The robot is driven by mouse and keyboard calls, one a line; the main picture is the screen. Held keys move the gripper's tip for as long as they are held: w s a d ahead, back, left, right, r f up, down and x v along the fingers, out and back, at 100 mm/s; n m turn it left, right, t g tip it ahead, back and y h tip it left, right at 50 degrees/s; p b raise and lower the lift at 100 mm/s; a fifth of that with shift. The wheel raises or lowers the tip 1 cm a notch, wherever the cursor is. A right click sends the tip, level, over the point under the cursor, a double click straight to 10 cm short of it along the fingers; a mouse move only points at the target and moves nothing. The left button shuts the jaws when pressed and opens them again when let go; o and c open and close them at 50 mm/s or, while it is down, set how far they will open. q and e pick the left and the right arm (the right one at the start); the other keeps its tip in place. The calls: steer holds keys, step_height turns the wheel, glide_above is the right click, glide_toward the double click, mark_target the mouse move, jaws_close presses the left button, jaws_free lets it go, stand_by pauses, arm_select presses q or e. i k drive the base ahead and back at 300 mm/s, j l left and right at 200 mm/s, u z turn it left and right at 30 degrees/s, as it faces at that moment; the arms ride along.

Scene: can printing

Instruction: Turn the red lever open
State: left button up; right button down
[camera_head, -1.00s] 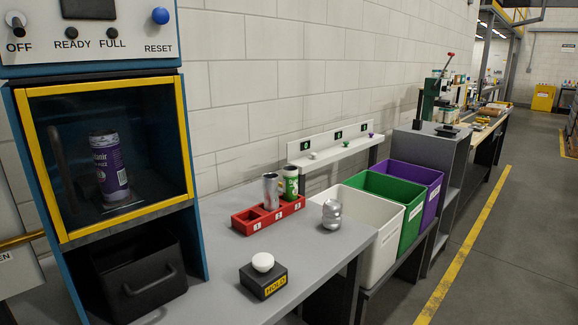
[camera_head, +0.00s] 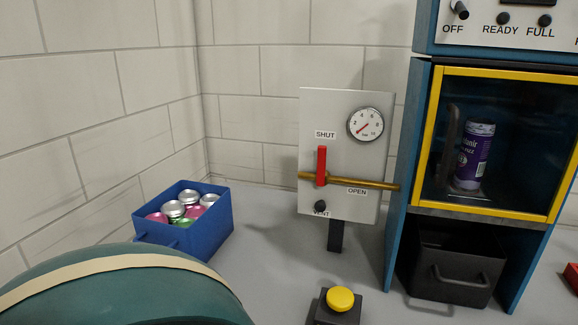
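The red lever (camera_head: 322,166) stands upright on a grey panel (camera_head: 342,112) in the middle of the view. Its top end is just below the SHUT label (camera_head: 325,134). A brass pipe (camera_head: 350,182) runs across the panel behind the lever, and the OPEN label (camera_head: 357,191) sits below the pipe to the right. A round gauge (camera_head: 366,125) is above, with its red needle pointing to the lower left. Neither of my grippers is in view.
A blue crate of cans (camera_head: 212,232) stands on the grey table (camera_head: 272,240) at the left. A yellow button on a dark box (camera_head: 340,299) is in front of the panel. A yellow-framed cabinet (camera_head: 436,120) with a purple can (camera_head: 474,157) inside and a black bin (camera_head: 452,278) below stands right.

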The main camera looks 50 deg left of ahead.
mark_target(322, 151)
steer(key=u, duration=1.5)
